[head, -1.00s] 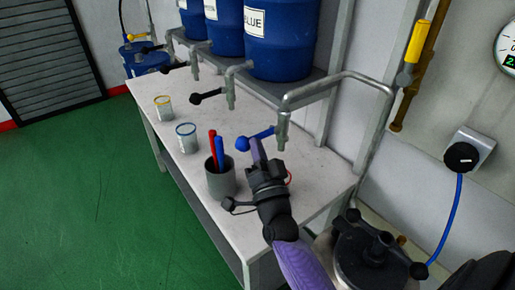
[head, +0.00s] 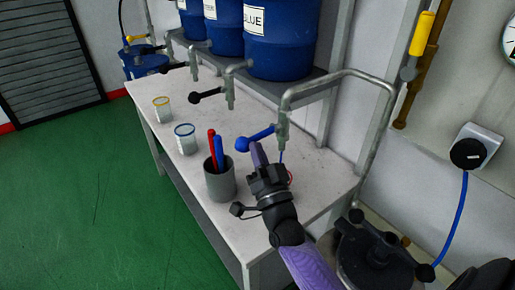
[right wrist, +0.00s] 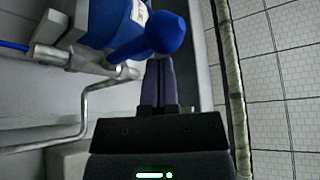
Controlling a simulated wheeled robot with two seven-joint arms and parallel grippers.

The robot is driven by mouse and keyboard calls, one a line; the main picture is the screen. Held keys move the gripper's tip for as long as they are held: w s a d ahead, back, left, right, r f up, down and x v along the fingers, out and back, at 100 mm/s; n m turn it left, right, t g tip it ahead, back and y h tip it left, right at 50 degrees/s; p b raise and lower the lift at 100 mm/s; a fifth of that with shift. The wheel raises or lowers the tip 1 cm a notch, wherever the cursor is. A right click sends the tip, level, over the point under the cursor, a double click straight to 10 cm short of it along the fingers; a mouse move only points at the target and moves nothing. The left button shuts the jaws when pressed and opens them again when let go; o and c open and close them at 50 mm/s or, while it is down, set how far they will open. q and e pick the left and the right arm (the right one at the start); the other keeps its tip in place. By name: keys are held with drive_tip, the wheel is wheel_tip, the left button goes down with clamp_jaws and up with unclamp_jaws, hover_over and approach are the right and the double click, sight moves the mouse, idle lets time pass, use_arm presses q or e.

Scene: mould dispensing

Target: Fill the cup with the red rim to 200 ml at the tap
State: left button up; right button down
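The tap (head: 282,132) has a blue lever with a round knob (head: 242,144). A thin blue stream (head: 281,156) runs down from its spout. The right wrist view shows the knob (right wrist: 165,31) close up and the stream (right wrist: 18,46) at the left. My right gripper (head: 258,152) is beside the lever, its purple fingers (right wrist: 160,83) together, tips at the knob; I cannot tell if they touch. Only a sliver of the cup's red rim (head: 290,176) shows behind my gripper under the tap; its body and fill level are hidden. My left gripper is not in view.
A grey pot (head: 220,184) with a red and a blue stick stands left of my gripper. A blue-rimmed cup (head: 186,141) and a yellow-rimmed cup (head: 162,110) stand farther back on the white table (head: 205,118). Blue barrels (head: 280,45) are on the shelf above.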

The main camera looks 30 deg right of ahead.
use_arm(q)
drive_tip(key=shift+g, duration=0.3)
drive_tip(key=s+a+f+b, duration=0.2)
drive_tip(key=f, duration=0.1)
drive_tip(key=shift+b, duration=0.4)
use_arm(e)
drive_tip(key=f+n+y, duration=0.1)
drive_tip(key=n, duration=0.1)
drive_tip(key=n+y, duration=0.1)
drive_tip(key=n, duration=0.1)
drive_tip(key=f+n+t+y, duration=0.1)
drive_tip(key=n+y, duration=0.1)
drive_tip(key=shift+d+f, duration=0.3)
drive_tip(key=shift+f, duration=0.05)
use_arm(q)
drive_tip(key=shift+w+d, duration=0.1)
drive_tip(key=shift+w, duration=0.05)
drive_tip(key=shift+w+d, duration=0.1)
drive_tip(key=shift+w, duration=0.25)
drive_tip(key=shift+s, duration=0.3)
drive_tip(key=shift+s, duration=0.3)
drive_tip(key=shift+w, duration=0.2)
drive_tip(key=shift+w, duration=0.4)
